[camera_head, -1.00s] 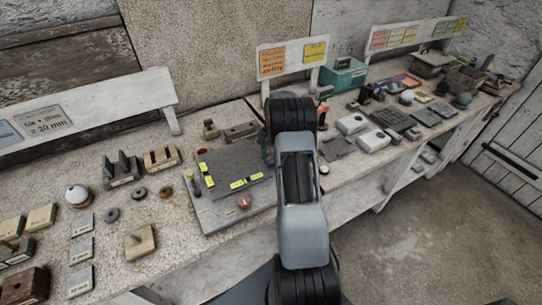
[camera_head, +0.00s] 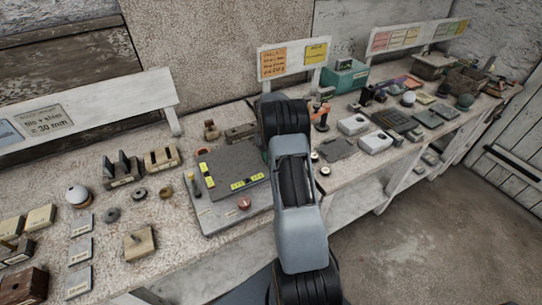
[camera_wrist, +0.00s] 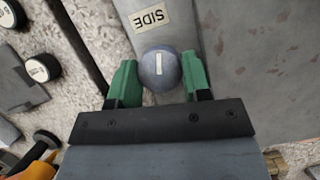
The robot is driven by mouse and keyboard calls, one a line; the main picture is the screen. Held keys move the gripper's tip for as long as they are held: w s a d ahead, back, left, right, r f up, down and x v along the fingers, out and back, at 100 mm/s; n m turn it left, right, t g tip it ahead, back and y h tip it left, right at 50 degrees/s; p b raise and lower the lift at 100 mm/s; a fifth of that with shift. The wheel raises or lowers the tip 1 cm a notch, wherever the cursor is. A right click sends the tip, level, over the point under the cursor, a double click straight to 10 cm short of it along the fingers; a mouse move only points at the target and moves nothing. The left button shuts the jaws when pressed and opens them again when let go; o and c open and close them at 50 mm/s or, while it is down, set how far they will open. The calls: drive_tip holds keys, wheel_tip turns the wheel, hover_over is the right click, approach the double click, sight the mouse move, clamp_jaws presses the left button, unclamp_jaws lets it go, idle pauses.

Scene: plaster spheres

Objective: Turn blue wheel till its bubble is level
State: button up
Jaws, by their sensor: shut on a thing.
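In the wrist view, the blue wheel (camera_wrist: 159,70) is a small round blue-grey knob with a white line on top. My gripper (camera_wrist: 160,76) has its green fingers on either side of it and is shut on it. The bubbles are too small to read. A red wheel (camera_head: 244,203) sits at the front. My arm hides the blue wheel and gripper there.
Small blocks, discs and a white-topped ball (camera_head: 78,195) lie farther left. White boxes (camera_head: 374,142) and a teal box (camera_head: 345,75) stand to the right.

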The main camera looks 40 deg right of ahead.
idle(0.4)
drive_tip(key=o, duration=0.9)
drive_tip(key=shift+d, duration=0.1)
drive_tip(key=shift+o, duration=0.2)
drive_tip(key=a+p+v, duration=0.1)
drive_tip(key=p+v, duration=0.4)
drive_tip(key=v, duration=0.3)
drive_tip(key=shift+d, duration=0.4)
drive_tip(key=shift+d, duration=0.1)
